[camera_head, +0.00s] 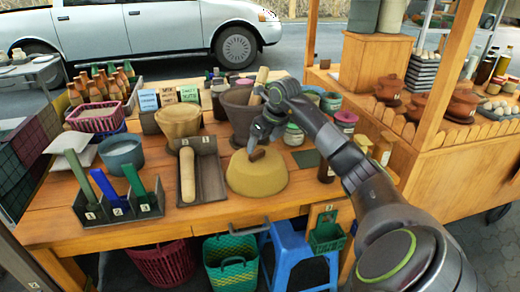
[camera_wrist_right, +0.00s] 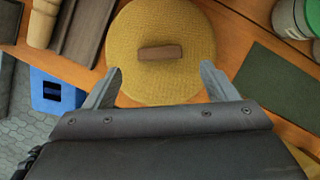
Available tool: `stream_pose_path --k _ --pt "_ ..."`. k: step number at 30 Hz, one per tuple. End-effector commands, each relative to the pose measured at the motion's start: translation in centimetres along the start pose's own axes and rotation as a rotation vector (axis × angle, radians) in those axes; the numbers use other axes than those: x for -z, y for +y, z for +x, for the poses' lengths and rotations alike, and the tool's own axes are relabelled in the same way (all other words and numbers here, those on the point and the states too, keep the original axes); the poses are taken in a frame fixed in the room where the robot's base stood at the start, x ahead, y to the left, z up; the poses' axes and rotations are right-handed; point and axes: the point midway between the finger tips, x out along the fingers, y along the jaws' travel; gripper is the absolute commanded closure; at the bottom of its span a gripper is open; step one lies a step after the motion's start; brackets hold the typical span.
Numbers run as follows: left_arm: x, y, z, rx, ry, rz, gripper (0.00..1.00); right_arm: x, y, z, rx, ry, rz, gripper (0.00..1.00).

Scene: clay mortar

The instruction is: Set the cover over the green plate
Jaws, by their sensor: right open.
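The cover (camera_head: 257,178) is a yellow-tan woven dome with a brown block handle (camera_head: 257,154) on top. It stands on the wooden table near the front edge. In the right wrist view, the cover (camera_wrist_right: 130,28) and its handle (camera_wrist_right: 160,53) lie just beyond the fingertips. My right gripper (camera_head: 262,141) is open and empty above the cover, its fingers (camera_wrist_right: 162,72) spread wider than the handle. A flat dark green square plate (camera_head: 307,158) lies to the right of the cover; it also shows in the right wrist view (camera_wrist_right: 278,87). My left gripper is out of view.
A wooden rolling pin (camera_head: 187,175) on a dark tray (camera_head: 212,180) stands left of the cover. A dark mortar (camera_head: 237,113) stands behind it. Jars (camera_head: 293,135) and a brown bottle (camera_head: 326,170) stand near the green plate. A blue stool (camera_head: 290,250) is below the table edge.

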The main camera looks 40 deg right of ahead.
Motion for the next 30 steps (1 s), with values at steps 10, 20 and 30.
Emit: stream_pose_path --k 10,20,30 --pt "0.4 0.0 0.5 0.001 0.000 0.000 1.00 0.0 -0.1 -8.6 0.004 -0.003 -0.002 0.21" --pt "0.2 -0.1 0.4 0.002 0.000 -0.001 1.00 0.0 0.0 -12.5 0.001 0.000 -0.001 0.21" --pt "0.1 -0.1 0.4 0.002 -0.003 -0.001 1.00 -0.1 0.4 -12.3 -0.015 -0.009 -0.008 0.21"
